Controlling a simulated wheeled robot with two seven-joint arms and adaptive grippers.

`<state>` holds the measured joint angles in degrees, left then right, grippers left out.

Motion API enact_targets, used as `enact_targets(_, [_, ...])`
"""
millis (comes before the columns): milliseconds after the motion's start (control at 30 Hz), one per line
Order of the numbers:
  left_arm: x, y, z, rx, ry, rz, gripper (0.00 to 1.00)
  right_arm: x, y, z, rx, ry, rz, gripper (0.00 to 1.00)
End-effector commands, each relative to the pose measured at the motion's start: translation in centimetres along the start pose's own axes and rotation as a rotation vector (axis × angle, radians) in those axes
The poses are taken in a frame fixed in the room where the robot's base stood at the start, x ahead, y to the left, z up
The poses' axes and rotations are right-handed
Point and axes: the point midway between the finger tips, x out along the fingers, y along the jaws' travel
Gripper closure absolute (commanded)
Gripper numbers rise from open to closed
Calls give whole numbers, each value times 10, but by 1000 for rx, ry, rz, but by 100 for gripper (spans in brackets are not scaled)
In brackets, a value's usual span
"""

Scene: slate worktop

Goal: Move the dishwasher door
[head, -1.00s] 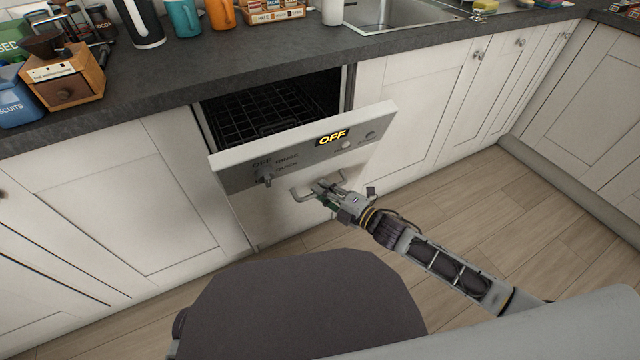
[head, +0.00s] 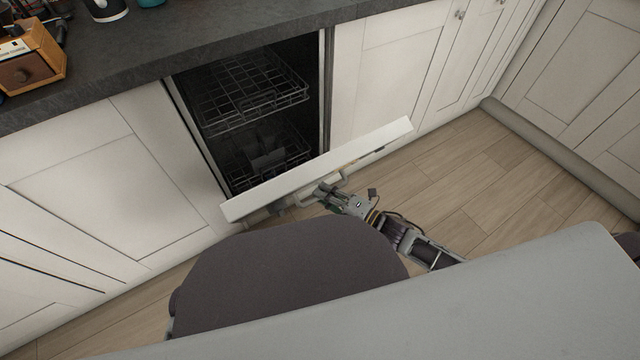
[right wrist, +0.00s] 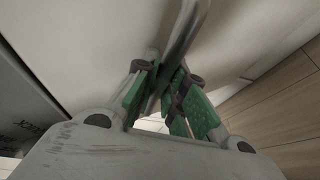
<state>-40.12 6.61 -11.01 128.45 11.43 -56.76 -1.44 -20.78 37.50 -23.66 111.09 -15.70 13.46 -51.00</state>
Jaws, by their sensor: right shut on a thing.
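The dishwasher door (head: 320,168) is tilted partway open in the head view, its top edge swung out from the worktop. Behind it the dishwasher's inside shows an upper rack (head: 245,92) and a lower rack (head: 262,150). My right gripper (head: 322,190) is at the door's outer face. In the right wrist view its green-padded fingers (right wrist: 162,88) are shut on the metal door handle (right wrist: 182,40). In the head view the handle is mostly hidden by the door's edge and the gripper. My left gripper is out of view.
White cabinets (head: 110,180) flank the dishwasher on both sides. The slate worktop (head: 200,35) runs above, with a wooden grinder (head: 28,62) at the left. Wooden floor (head: 490,180) is clear to the right of the door.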

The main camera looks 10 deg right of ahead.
Motion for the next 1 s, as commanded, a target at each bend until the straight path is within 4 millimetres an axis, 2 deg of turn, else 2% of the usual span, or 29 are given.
enact_targets(100, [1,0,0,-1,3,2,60,-10,-13,-5,4,-1,-6,100])
enact_targets(400, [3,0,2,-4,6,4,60,-27,-30,-11,2,-2,-6,100])
enact_targets(1000, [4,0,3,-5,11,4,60,-33,-37,-14,0,-1,-3,100])
